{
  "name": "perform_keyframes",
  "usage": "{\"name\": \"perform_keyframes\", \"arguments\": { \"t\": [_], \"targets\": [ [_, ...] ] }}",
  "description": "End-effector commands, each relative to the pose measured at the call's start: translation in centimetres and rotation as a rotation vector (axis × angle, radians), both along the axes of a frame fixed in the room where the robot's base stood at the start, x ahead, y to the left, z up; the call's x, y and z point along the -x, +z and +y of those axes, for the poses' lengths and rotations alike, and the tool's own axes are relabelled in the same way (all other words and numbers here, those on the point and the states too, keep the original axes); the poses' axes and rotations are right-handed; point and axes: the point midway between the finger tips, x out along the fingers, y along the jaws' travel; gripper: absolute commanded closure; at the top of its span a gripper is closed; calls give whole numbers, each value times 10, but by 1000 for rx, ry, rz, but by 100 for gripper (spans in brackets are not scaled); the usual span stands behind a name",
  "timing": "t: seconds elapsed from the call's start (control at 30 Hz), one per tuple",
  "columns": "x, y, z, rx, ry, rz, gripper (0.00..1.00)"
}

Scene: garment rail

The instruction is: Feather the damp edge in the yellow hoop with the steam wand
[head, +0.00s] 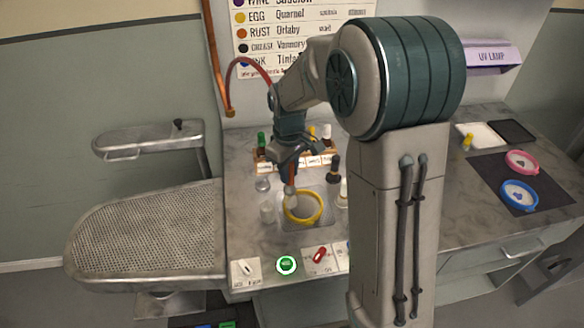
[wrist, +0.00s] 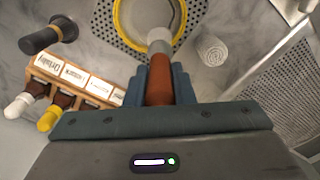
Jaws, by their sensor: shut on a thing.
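My gripper (head: 291,167) is shut on the steam wand, whose brown body (wrist: 160,88) sits between my teal fingers in the wrist view. The wand's pale nozzle (head: 291,196) points down at the left side of the yellow hoop (head: 319,211). In the wrist view the nozzle overlaps the rim of the yellow hoop (wrist: 118,22); I cannot tell whether it touches. The hoop lies flat on a perforated grey plate with pale fabric inside (wrist: 148,17).
A wooden rack (wrist: 75,80) of capped bottles stands behind the hoop. A green round item (head: 286,265) lies in front. Pink (head: 521,161) and blue (head: 519,195) hoops lie at right.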

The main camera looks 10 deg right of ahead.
Motion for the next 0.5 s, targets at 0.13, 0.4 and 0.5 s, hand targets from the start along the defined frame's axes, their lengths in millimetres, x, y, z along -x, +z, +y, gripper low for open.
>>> {"name": "perform_keyframes", "arguments": {
  "t": [0.13, 0.4, 0.5],
  "targets": [
    [2, 0, 1, 0, 0, -1, 100],
    [14, 0, 5, -1, 0, -1, 100],
    [19, 0, 6, 0, 1, -2, 100]
  ]
}}
